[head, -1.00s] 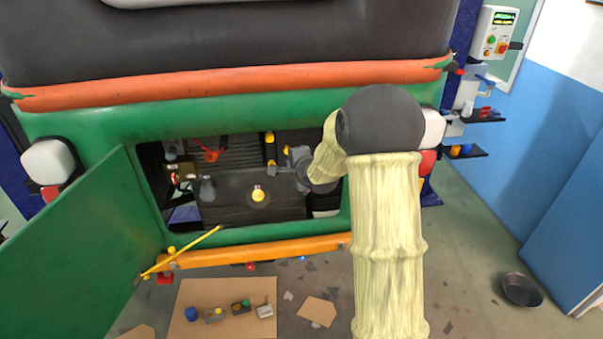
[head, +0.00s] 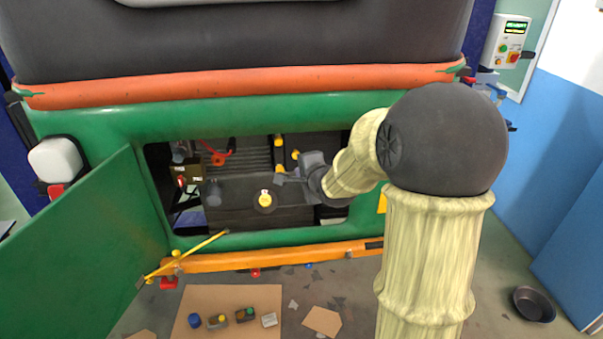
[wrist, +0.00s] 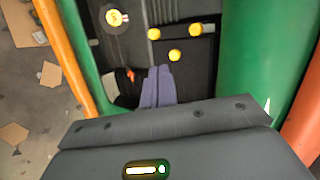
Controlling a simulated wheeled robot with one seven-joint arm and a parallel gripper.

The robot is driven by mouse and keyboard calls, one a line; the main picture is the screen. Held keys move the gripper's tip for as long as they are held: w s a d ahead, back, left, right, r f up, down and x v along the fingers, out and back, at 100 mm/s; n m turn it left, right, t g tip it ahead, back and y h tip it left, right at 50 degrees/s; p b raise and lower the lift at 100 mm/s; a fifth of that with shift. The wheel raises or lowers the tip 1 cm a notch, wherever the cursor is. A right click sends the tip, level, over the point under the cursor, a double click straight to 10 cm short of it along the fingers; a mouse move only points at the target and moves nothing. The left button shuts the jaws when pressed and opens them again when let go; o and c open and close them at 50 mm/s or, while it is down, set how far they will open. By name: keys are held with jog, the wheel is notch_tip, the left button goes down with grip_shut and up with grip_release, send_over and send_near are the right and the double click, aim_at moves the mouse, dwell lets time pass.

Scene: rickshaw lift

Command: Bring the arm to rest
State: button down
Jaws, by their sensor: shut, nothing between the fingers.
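My gripper (head: 279,179) shows at the open engine bay of the green rickshaw (head: 90,124) in the head view. Its fingers point left and look closed and empty. In the wrist view the two blue-grey fingers (wrist: 158,86) lie side by side, with nothing between them. My arm is bent, with its dark elbow joint large at the right of the head view. The arm covers the right end of the bay. I cannot tell whether the gripper touches anything inside.
A yellow cap (head: 265,199) sits on a dark block in the bay. The green hatch door (head: 80,255) hangs open at left, with a yellow rod (head: 190,255) beside it. Cardboard (head: 226,297) with small parts lies on the floor. A dark bowl (head: 534,304) stands right.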

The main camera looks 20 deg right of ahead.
jog(key=s+a+f+n+g, duration=0.2)
jog(key=s+f+n+g, duration=0.3)
jog(key=s+n, duration=0.3)
jog(key=s+a+f+n+g, duration=0.2)
jog(key=s+f+n+g, duration=0.3)
jog(key=s+n, duration=0.4)
jog(key=s, duration=0.7)
jog(key=shift+s+f+h, duration=0.2)
jog(key=shift+s+h, duration=0.2)
